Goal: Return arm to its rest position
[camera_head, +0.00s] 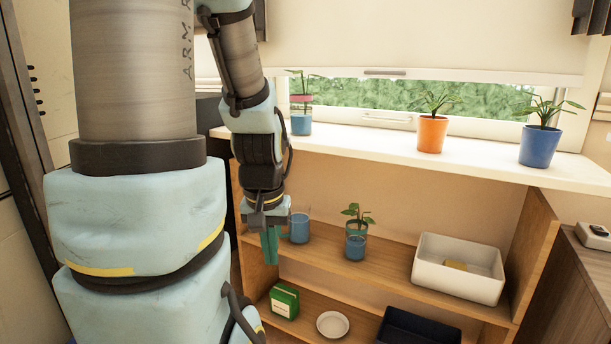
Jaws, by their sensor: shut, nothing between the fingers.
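My arm reaches down on the left of the head view, its large links filling much of that side. My gripper (270,246) points downward in front of the left part of the wooden shelf (390,266). Its green fingers are together with nothing between them. A blue cup (299,228) stands on the upper board just right of and behind the gripper. I cannot tell the exact gap between them.
A potted plant (355,243) and a white bin (458,268) stand on the upper board. Below are a green box (284,301), a white bowl (333,324) and a dark tray (418,329). The sill (480,163) above holds an orange pot (432,134) and a blue pot (539,146).

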